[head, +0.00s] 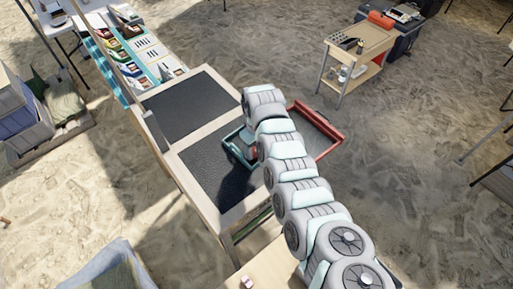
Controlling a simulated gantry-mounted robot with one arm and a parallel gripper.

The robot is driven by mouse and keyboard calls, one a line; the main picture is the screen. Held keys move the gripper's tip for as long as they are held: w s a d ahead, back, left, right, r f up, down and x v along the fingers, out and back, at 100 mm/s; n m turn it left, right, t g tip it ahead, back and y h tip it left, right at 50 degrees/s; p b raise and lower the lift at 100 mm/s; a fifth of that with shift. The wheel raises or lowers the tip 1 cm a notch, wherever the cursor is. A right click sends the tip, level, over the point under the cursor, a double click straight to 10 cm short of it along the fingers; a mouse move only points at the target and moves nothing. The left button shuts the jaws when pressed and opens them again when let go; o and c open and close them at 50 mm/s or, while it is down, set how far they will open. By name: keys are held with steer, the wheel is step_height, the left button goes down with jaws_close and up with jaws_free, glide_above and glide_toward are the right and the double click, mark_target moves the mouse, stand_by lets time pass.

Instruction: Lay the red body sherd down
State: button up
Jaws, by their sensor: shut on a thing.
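My gripper (243,150) is at the end of my grey and pale teal arm, over the right part of the nearer dark mat (197,168). It is small in the picture and partly hidden by my arm. It is shut on the red body sherd (254,154), of which only a small reddish-brown patch shows beside the arm. A dark shadow falls on the mat below and left of the gripper. I cannot tell how far the sherd is above the surface.
A red-edged tray (331,129) sits right of my arm, partly hidden by it. A second dark mat (187,107) lies empty behind. Sorted pieces and cards lie on a teal-striped table (143,50) at the back left. A wooden cart (352,55) stands at the back right.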

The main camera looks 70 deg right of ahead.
mark_target(256, 152)
steer(key=shift+f, duration=0.15)
steer(key=o, duration=1.1)
steer(key=shift+c, duration=0.2)
step_height(256, 152, up, 12)
steer(key=shift+r, duration=0.2)
